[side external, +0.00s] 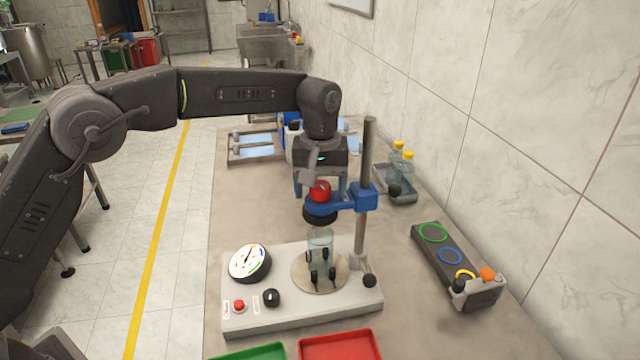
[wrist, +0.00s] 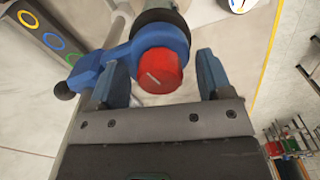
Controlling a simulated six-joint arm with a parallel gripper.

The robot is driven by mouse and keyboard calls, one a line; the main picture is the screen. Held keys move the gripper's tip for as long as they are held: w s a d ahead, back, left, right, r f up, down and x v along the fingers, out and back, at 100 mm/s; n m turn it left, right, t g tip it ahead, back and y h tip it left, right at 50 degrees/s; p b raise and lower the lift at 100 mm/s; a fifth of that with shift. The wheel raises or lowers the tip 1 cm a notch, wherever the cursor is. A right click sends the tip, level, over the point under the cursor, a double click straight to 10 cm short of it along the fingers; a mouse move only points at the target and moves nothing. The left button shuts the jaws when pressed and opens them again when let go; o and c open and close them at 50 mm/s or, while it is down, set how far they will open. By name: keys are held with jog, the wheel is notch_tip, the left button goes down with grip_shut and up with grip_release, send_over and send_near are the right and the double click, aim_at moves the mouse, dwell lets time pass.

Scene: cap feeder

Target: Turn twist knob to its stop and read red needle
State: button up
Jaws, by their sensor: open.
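A red knob (side external: 320,190) with a pale mark sits on a blue clamp arm (side external: 363,198) of the metal post. In the wrist view the red knob (wrist: 160,72) lies between my fingers. My gripper (side external: 319,186) is open above the clamp arm. Its blue fingers stand on either side of the knob with a gap at each side in the wrist view (wrist: 163,78). The round white dial (side external: 249,263) is on the grey base, left of a clear bottle (side external: 320,246). A needle shows on the dial, but its colour and exact reading are too small to tell.
The base (side external: 300,317) also bears a red button (side external: 239,305) and a black knob (side external: 271,297). Green (side external: 250,353) and red (side external: 340,346) trays lie in front. A ring-marked block (side external: 440,250) and capped bottles (side external: 402,164) stand right, near the wall.

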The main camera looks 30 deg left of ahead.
aim_at(320, 185)
jog(key=shift+o, duration=0.2)
jog(key=shift+r, duration=3.5)
jog(key=shift+r, duration=0.1)
jog(key=s+a+r+m+t, duration=0.1)
jog(key=s+a+r+m, duration=0.1)
jog(key=s+a+r, duration=0.35)
jog(key=s+a+r+m+t, duration=0.1)
jog(key=s+a+r+t, duration=0.15)
jog(key=s, duration=0.65)
jog(key=s+a+f+m+t, duration=0.1)
jog(key=s+f, duration=0.3)
jog(key=s, duration=0.4)
jog(key=s+a+f+m+t, duration=0.1)
jog(key=s+a+f, duration=0.3)
jog(key=s, duration=0.5)
jog(key=shift+s+a+f+m, duration=0.25)
jog(key=shift+a+f+m, duration=0.05)
jog(key=shift+m, duration=0.4)
